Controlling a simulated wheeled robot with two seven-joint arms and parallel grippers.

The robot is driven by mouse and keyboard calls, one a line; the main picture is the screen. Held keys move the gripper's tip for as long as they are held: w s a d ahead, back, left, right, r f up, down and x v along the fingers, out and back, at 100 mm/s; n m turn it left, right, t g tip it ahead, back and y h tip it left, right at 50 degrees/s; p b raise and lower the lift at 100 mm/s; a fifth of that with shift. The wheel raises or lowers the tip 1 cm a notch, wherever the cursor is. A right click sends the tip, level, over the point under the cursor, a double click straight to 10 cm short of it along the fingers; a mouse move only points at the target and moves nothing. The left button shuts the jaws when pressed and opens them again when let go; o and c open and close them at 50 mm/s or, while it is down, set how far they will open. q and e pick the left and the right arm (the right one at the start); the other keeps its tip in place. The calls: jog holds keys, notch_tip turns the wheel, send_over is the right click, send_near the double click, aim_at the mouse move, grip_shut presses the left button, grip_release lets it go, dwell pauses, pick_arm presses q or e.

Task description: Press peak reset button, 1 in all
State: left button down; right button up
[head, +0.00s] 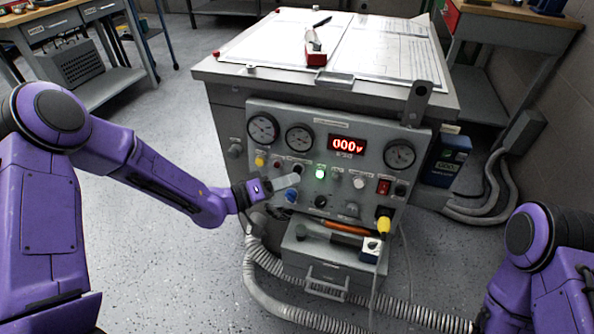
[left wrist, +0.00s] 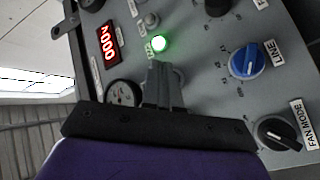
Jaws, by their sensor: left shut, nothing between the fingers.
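The grey control panel (head: 335,150) fills the front of the bench in the head view. Its small labels are too small to read there, so I cannot tell which control is the peak reset button. A lit green round lamp or button (head: 320,174) sits mid-panel and also shows in the left wrist view (left wrist: 158,43). My left gripper (head: 303,171) is shut and empty, just left of the green light, close to the panel. In the left wrist view its fingers (left wrist: 165,72) point towards the green light; contact cannot be told. My right gripper is out of view.
Around the fingers are a red display (head: 345,145), gauges (head: 299,138), a pale round control (head: 359,181) and a red switch (head: 384,187). A blue LINE knob (left wrist: 248,61) and a FAN MODE knob (left wrist: 278,132) show close by. Corrugated hoses (head: 290,310) lie on the floor.

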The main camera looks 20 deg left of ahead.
pick_arm(q)
jog(key=shift+w, duration=0.1)
dwell(0.6)
jog(key=shift+w+f, duration=0.1)
jog(key=shift+w, duration=0.25)
jog(key=shift+w, duration=0.4)
dwell(0.5)
dwell(0.3)
jog(key=shift+s+p, duration=0.35)
jog(key=shift+s, duration=0.45)
